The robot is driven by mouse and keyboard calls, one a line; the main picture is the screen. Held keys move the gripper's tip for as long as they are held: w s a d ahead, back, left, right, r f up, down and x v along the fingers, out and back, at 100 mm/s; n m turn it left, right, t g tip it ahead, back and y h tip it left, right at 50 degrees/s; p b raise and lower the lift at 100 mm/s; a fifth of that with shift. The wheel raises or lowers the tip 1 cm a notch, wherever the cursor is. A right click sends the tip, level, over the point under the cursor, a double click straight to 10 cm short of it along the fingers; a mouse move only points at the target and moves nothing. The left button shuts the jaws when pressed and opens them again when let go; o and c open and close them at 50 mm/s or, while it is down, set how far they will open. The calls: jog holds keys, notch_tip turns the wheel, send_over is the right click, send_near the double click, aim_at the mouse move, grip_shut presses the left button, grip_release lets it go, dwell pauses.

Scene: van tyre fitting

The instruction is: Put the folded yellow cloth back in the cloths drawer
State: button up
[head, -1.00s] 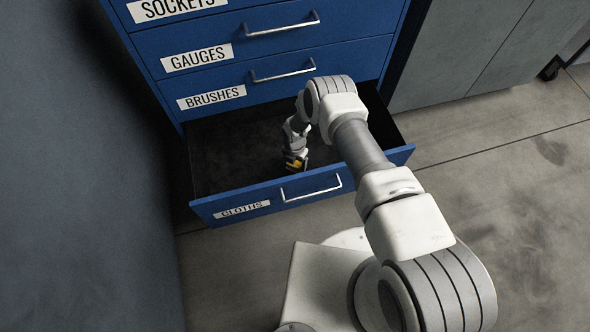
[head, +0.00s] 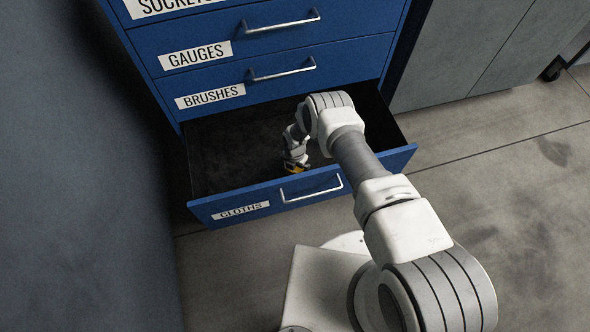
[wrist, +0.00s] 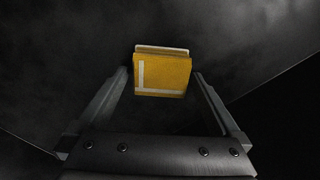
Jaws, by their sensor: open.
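The cloths drawer (head: 225,170) is pulled open at the bottom of the blue cabinet, with a CLOTHS label on its front. The folded yellow cloth (wrist: 163,74) lies between my gripper's fingertips in the wrist view, with a pale stripe along its left and lower edges. In the head view only a small yellow part of the cloth (head: 294,169) shows under my wrist, inside the drawer near its front wall. My gripper (wrist: 162,78) is open, one finger on each side of the cloth. Whether the cloth touches the drawer floor is hard to tell.
Closed drawers labelled BRUSHES (head: 285,85) and GAUGES (head: 285,40) are above the open drawer. A grey wall or panel (head: 80,200) stands close on the left. Clear concrete floor (head: 500,200) lies to the right.

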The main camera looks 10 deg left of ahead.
notch_tip(320, 180, up, 12)
jog(key=p, duration=0.5)
jog(key=shift+r, duration=0.25)
